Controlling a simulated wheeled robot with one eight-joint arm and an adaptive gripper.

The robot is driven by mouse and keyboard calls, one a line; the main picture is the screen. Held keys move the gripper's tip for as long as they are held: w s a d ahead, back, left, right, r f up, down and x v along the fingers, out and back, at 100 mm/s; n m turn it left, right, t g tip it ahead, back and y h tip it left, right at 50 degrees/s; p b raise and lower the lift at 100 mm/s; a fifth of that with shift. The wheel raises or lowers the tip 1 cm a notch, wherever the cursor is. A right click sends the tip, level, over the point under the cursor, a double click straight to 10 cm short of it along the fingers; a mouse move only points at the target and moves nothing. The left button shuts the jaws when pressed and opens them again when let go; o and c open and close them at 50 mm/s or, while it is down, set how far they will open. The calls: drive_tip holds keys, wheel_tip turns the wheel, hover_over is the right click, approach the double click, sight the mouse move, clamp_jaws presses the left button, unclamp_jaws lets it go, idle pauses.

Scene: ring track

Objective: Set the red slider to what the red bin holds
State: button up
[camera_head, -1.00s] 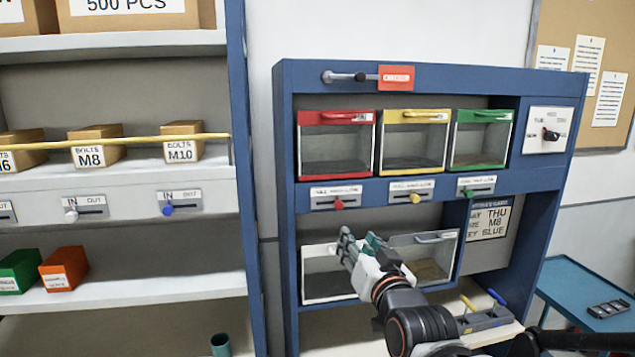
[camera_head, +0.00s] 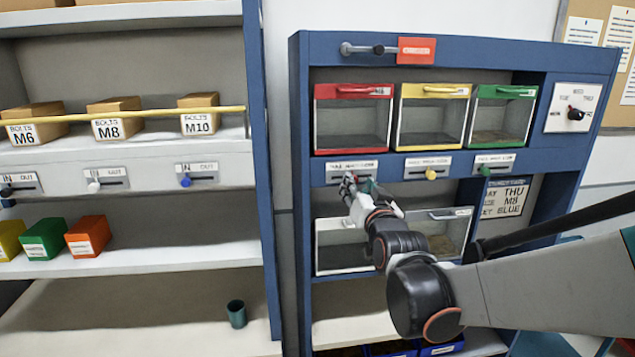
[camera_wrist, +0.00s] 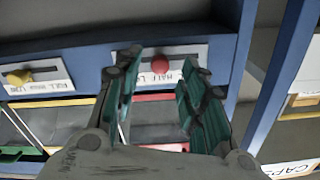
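The red bin (camera_head: 353,122) is at the upper left of the blue cabinet in the head view. It has a clear front and an M6 tag; its dim inside does not show the fill level clearly. The red slider (camera_wrist: 160,64) is a round red knob on a white label plate, with "HALF" and part of "LOW" legible in the wrist view. My gripper (camera_head: 358,184) is in front of this plate, below the red bin. Its teal fingers are apart, one on each side of the knob in the wrist view. I cannot tell whether they touch it.
The yellow slider (camera_head: 431,173) and green slider (camera_head: 484,170) are to the right, under the yellow bin (camera_head: 431,120) and green bin (camera_head: 500,120). Lower clear-fronted bins are below my gripper. A shelf with boxes (camera_head: 116,118) stands at the left.

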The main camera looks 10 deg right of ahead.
drive_tip(key=w, duration=0.3)
drive_tip(key=shift+w, duration=0.1)
clamp_jaws()
